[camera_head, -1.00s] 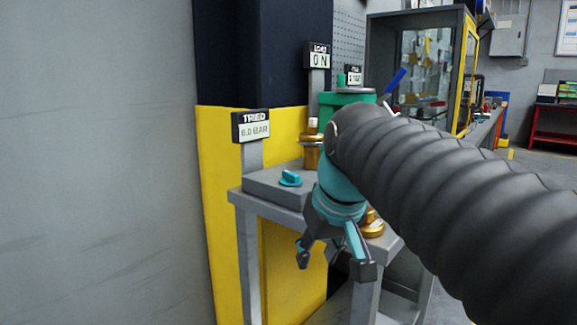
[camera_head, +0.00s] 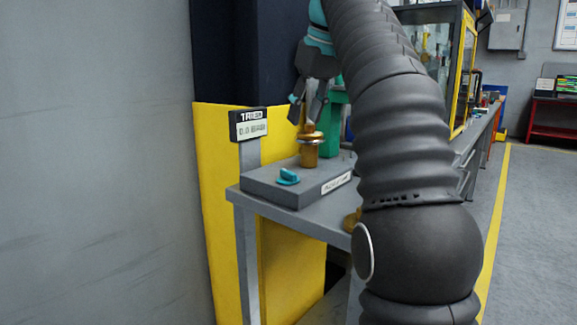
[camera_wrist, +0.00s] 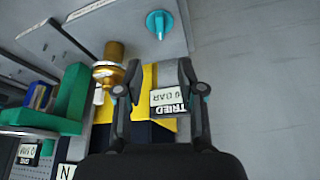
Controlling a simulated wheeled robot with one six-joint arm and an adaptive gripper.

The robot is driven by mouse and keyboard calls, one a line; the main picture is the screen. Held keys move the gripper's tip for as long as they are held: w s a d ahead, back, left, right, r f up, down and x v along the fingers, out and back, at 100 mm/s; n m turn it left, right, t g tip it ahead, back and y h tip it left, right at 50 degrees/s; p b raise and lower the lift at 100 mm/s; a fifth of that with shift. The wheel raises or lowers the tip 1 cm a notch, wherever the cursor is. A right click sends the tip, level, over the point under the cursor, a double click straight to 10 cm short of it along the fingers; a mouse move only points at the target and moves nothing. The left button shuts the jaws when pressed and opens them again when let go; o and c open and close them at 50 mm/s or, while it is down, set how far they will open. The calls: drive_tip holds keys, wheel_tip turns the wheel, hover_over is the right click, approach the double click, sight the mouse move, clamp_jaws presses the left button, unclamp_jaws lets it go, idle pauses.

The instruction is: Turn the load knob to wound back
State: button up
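A brass fitting (camera_head: 310,150) with a collar and narrow top stands upright on a grey block; it also shows in the wrist view (camera_wrist: 109,72). A teal knob (camera_head: 288,177) with a raised grip sits near the block's front left; it is at the top of the wrist view (camera_wrist: 159,24). I cannot tell which of these is the load knob. My gripper (camera_head: 307,110) points down just above the brass fitting in the head view. In the wrist view its fingers (camera_wrist: 158,68) are apart with nothing held between them.
A sign reading TRIED 0.0 BAR (camera_head: 249,125) stands on a post at the left. A green body (camera_head: 333,122) is behind the fitting, partly hidden by my arm. The grey block (camera_head: 305,190) rests on a grey bench (camera_head: 290,215). A yellow panel (camera_head: 214,160) stands behind.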

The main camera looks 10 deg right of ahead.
sight(289, 172)
drive_tip(key=b+x, duration=0.1)
drive_tip(key=x, duration=1.2)
drive_tip(key=shift+w+f+b, duration=0.2)
drive_tip(key=shift+f+b, duration=0.1)
drive_tip(key=shift+b, duration=0.1)
clamp_jaws()
